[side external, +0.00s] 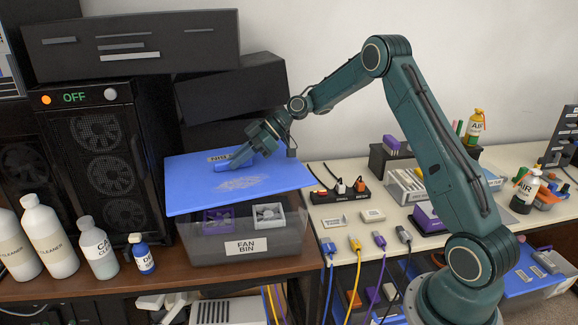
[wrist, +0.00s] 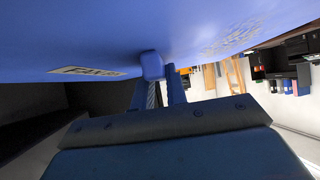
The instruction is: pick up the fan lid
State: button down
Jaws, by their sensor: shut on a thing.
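The fan lid (side external: 275,177) is a flat blue panel with a small block handle, a label and a pale printed patch. My gripper (side external: 240,157) is shut on the handle; the wrist view shows the handle (wrist: 152,66) between my fingers. The lid is over the fan bin (side external: 200,248), a dark see-through box labelled FAN BIN. It sits askew, its right front edge higher than the bin's front, so the two look apart there. A purple fan (side external: 218,219) and a white-framed fan (side external: 268,215) show below the lid. The bin's back is hidden.
A black computer case (side external: 100,150) marked OFF stands close left of the bin. Bottles (side external: 98,248) stand at the front left. Black boxes (side external: 232,90) are stacked behind. A power strip (side external: 338,192) and cable plugs (side external: 355,243) lie on the right-hand table.

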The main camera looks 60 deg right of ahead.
aim_at(244, 170)
jog(key=s+a, duration=1.4)
jog(key=shift+r, duration=0.2)
jog(key=shift+w+d, duration=0.1)
dwell(0.6)
